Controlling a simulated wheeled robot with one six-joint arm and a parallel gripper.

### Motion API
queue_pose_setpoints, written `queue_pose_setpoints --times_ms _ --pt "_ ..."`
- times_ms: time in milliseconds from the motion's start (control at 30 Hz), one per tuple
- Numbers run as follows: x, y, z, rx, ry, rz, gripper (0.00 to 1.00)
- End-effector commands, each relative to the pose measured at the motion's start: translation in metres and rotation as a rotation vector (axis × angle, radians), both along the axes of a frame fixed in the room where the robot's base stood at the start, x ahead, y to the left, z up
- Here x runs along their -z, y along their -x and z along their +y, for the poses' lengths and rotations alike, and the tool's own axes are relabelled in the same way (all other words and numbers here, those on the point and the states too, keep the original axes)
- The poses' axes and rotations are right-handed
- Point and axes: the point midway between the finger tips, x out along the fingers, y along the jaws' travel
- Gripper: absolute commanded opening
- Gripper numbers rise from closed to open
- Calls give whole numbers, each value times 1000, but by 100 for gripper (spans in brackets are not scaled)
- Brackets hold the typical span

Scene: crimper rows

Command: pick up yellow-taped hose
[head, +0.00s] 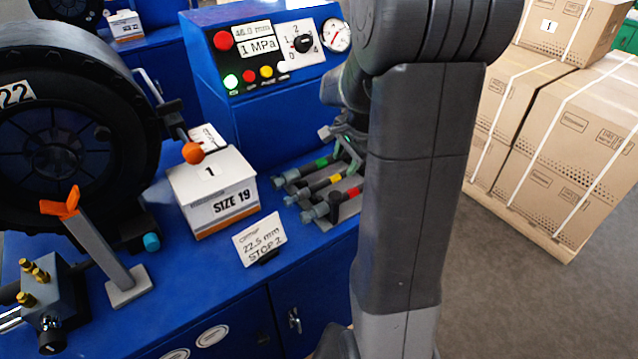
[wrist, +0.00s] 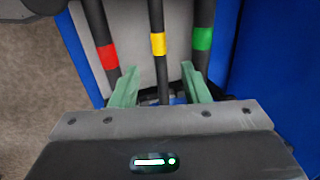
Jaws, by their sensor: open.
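The yellow-taped hose (head: 321,185) lies between the green-taped hose (head: 307,170) and the red-taped hose (head: 331,204) on a grey tray at the bench's right end. In the wrist view, the yellow-taped hose (wrist: 157,42) runs between the two green fingers of my gripper (wrist: 157,78), which is open. The red-taped hose (wrist: 107,55) is close beside the left finger and the green-taped hose (wrist: 203,38) close beside the right one. My gripper also shows in the head view (head: 347,148), partly hidden by my arm. I cannot tell whether any finger touches a hose.
A white SIZE 19 box (head: 213,192) and a "22.5 mm STOP 2" card (head: 259,239) stand left of the hoses on the blue bench. A blue control panel (head: 270,55) rises behind. Cartons (head: 545,135) stand on a pallet at right.

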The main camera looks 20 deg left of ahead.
Motion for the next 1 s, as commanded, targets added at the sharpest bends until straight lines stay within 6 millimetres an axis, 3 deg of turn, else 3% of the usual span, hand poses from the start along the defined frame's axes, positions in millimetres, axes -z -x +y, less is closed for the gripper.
queue_pose_setpoints --times_ms 233,533,867,1000 --pt "16 -2 5 -1 2 3 42" --pt "52 -8 16 0 2 2 42" --pt "57 -9 17 0 1 0 42" --pt "57 -10 17 0 1 0 14"
